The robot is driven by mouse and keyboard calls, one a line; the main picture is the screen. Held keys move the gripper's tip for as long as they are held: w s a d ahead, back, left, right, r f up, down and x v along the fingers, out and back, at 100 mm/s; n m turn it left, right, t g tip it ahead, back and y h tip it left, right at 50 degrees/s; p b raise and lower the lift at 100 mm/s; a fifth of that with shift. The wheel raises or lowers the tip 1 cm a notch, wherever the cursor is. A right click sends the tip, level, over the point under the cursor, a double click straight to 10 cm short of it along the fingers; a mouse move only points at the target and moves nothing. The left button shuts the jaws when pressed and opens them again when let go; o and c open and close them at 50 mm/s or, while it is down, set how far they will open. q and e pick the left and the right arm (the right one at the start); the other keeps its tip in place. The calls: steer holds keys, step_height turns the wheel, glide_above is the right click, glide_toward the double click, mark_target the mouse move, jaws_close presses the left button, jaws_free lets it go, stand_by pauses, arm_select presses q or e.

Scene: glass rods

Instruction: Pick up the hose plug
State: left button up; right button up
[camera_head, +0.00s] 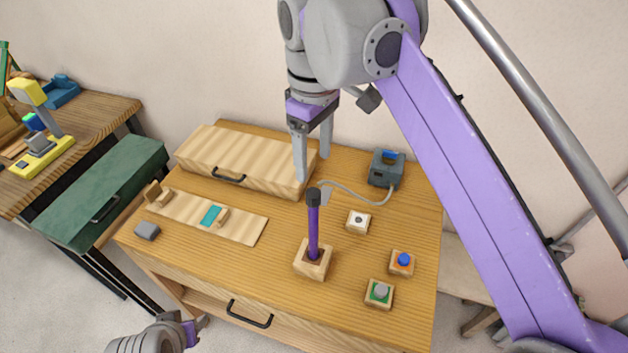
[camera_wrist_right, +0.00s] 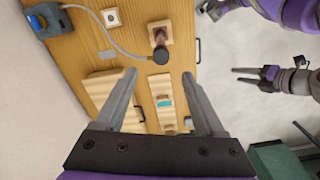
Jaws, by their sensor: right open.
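My right gripper (camera_head: 313,168) is open and empty, pointing down above the table near the plug. Its two fingers also frame the right wrist view (camera_wrist_right: 159,73). My left gripper (camera_head: 202,323) is low at the front left; the right wrist view shows its two fingers (camera_wrist_right: 242,75) apart and empty.
The hose runs to a blue-grey box (camera_head: 387,168). The purple rod stands upright in a wooden block (camera_head: 312,262). A wooden drawer box (camera_head: 235,160) and a board (camera_head: 240,228) lie left. Small button blocks (camera_head: 402,262) stand at the right.

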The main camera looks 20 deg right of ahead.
mark_target(313, 193)
steer(key=f, duration=0.5)
steer(key=shift+s+b, duration=0.3)
steer(key=shift+w+f, duration=0.15)
steer(key=shift+f, duration=1.2)
steer(key=shift+w+f, duration=0.1)
steer(key=shift+f, duration=1.25)
jaws_close()
